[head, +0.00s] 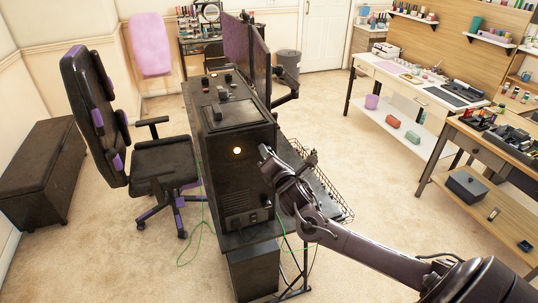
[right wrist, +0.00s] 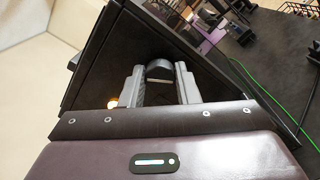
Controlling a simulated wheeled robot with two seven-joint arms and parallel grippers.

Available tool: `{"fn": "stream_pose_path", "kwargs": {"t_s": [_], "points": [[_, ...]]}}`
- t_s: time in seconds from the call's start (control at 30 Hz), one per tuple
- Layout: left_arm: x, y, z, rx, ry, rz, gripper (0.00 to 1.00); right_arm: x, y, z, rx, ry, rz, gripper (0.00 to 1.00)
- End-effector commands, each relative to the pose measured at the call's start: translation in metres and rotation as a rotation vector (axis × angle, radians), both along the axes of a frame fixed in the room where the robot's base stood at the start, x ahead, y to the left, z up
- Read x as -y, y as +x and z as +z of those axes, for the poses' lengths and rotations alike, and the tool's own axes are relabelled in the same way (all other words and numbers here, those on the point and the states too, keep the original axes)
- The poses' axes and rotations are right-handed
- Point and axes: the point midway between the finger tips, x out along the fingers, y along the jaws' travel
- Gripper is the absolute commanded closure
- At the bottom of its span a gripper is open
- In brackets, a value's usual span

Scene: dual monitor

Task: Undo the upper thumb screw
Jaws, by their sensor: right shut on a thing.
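The black computer case (head: 225,165) stands on the dark desk in the head view, with a glowing warm light (head: 237,150) on its near face. My right gripper (head: 266,155) is at the upper right part of that face. In the right wrist view its two grey fingers stand on either side of a dark, rounded thumb screw (right wrist: 160,70) and are shut on it. The screw sits against the dark panel (right wrist: 95,75). In the head view the gripper hides the screw. My left gripper is not in view.
Two monitors (head: 237,45) stand behind the case. A wire basket (head: 335,203) hangs at the desk's right side. A green cable (head: 191,258) hangs by the desk; a black and purple chair (head: 165,155) is to the left. The floor on the right is open.

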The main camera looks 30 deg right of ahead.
Motion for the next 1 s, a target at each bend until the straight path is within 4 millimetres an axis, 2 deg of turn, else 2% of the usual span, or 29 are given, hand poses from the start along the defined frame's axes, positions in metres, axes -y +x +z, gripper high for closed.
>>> {"fn": "stream_pose_path", "kwargs": {"t_s": [0.17,0.2,0.33,0.67,0.77,1.0], "points": [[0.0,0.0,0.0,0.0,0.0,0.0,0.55,0.0,0.0,-0.001,-0.002,-0.002,0.0,0.94],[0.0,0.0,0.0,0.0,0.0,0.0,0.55,0.0,0.0,-0.001,-0.002,-0.002,0.0,0.66],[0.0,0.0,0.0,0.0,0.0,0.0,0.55,0.0,0.0,0.0,-0.002,-0.001,0.0,0.5],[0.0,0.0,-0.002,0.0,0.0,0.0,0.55,0.0,-0.003,-0.001,-0.002,-0.001,0.0,0.5],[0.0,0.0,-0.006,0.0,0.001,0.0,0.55,-0.003,-0.013,-0.003,-0.003,-0.002,0.002,0.5],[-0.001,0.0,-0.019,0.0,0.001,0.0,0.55,-0.013,-0.052,-0.004,-0.004,-0.002,0.002,0.5]]}}
